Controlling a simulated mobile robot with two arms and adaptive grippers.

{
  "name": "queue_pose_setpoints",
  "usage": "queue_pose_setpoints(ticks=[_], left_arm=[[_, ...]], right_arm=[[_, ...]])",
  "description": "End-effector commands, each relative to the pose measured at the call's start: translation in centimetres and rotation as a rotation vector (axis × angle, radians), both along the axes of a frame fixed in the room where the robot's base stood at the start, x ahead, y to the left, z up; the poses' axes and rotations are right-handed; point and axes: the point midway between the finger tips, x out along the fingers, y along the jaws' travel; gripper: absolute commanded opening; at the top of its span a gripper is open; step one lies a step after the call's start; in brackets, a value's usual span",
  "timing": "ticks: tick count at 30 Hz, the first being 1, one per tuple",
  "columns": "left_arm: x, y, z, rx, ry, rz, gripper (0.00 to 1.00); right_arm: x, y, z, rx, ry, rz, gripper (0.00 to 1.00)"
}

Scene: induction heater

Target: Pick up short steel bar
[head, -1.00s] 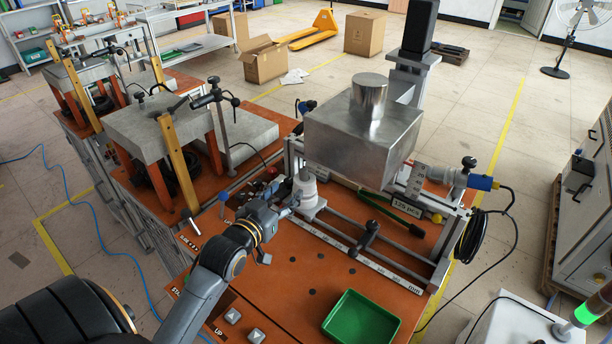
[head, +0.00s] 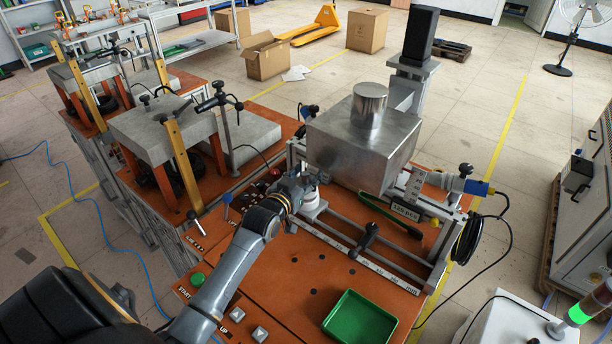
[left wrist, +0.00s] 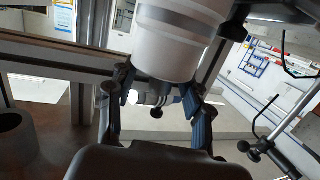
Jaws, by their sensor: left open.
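My left gripper (head: 298,188) is at the white stepped holder (head: 313,204) on the bench fixture, beside the large steel block (head: 362,150). In the left wrist view its two blue-padded fingers (left wrist: 160,95) are apart, with the white cylinder (left wrist: 180,38) with grey bands just beyond the fingertips. I cannot tell whether they touch it. I cannot clearly make out a short steel bar; the gripper hides most of the spot above the white holder. A steel cylinder (head: 369,106) stands on top of the block. My right gripper is not in view.
A frame rail with a scale (head: 345,248) and a black-handled clamp (head: 366,238) lie in front of the gripper. A green tray (head: 360,318) sits at the bench front.

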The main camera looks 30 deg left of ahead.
Motion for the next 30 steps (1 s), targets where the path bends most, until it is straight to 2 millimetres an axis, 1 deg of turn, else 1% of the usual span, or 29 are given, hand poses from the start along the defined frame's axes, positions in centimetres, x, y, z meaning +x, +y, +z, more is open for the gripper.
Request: queue_pose_setpoints(ticks=[5, 8, 9, 11, 12, 13, 24, 28, 30], left_arm=[[0.0, 0.0, -0.1, 0.000, 0.000, 0.000, 0.51], [0.0, 0.0, 0.0, 0.000, 0.000, 0.000, 0.32], [0.0, 0.0, 0.0, 0.000, 0.000, 0.000, 0.24], [0.0, 0.0, 0.0, 0.000, 0.000, 0.000, 0.12], [0.0, 0.0, 0.0, 0.000, 0.000, 0.000, 0.04], [0.0, 0.0, 0.0, 0.000, 0.000, 0.000, 0.00], [0.0, 0.1, 0.1, 0.002, -0.002, 0.002, 0.00], [0.0, 0.1, 0.8, 0.002, -0.005, 0.002, 0.00], [0.0, 0.2, 1.5, 0.002, -0.007, 0.002, 0.00]], right_arm=[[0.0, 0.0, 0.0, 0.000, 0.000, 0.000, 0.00], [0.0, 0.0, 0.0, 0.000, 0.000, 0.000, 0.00], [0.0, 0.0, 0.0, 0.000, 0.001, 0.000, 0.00], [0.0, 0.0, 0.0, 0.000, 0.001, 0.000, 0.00], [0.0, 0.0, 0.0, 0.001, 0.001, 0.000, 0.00], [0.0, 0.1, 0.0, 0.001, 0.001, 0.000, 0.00], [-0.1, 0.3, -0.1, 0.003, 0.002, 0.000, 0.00], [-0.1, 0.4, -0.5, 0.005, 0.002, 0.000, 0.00], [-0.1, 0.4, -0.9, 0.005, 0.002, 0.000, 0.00]])
